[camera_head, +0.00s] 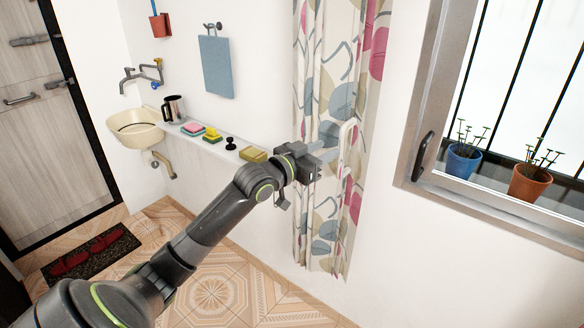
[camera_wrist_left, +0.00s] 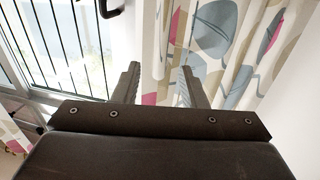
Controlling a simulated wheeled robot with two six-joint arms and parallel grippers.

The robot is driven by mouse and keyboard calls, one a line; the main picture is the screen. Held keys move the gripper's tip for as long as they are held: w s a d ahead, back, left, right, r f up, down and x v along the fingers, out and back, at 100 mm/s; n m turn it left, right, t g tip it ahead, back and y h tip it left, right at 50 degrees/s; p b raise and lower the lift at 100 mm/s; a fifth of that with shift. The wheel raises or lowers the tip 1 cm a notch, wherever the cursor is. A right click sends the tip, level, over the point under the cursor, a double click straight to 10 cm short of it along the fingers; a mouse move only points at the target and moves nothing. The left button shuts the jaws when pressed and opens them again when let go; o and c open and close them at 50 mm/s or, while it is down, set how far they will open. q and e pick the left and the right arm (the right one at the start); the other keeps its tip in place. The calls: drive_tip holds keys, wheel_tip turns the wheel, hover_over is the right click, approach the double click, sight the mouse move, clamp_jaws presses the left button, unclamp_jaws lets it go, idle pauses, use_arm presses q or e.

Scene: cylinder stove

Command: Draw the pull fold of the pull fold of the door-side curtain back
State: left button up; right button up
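The floral curtain (camera_head: 322,75) hangs from the top of the head view beside the window. A pale raised fold (camera_head: 347,138) stands out along its right part. My left gripper (camera_head: 320,162) is in front of the curtain, just left of this fold. In the left wrist view the two fingers (camera_wrist_left: 159,78) are apart, with no cloth clearly held. The curtain (camera_wrist_left: 235,75) fills the right side there, and pale cloth shows beyond the finger gap. Whether the fingers touch cloth cannot be told. My right gripper is in neither view.
The window frame (camera_head: 420,110) with its dark handle and a sill with a blue pot (camera_head: 463,163) and an orange pot (camera_head: 528,181) are to the right. A ledge with a yellow block (camera_head: 253,154) and sponges is left. Bare wall lies between curtain and window.

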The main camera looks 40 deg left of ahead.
use_arm(q)
drive_tip(key=v, duration=1)
drive_tip(key=shift+w, duration=0.1)
